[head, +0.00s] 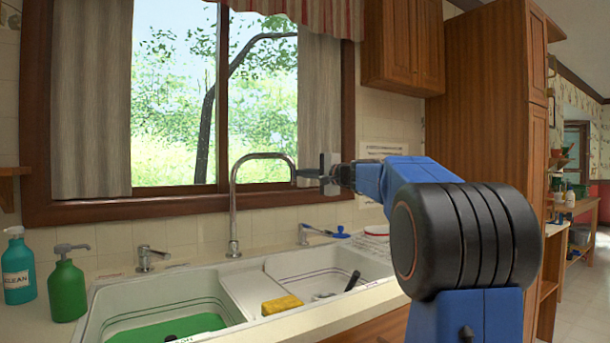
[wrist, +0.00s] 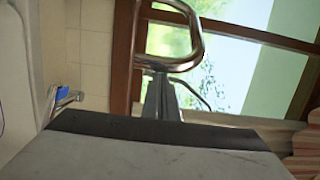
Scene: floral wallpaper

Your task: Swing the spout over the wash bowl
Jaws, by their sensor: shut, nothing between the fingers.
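The chrome spout (head: 264,155) rises from behind the sink and arches to the right. Its downturned tip is on the right basin's side. A green shape (head: 165,330) lies low in the left basin; I cannot tell if it is the wash bowl. My gripper (head: 306,173) is shut and empty, just right of the spout's tip at about its height. In the wrist view, the spout's curved tube (wrist: 185,62) is right by the fingers (wrist: 160,98). I cannot tell whether they touch it.
The sink has a left basin (head: 100,315) and a right basin (head: 375,270). A yellow sponge (head: 282,305) sits on the divider side. Faucet handles (head: 150,257) (head: 312,234) flank the spout. Green (head: 66,288) and teal (head: 18,270) bottles stand at left. A window (head: 215,100) is behind.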

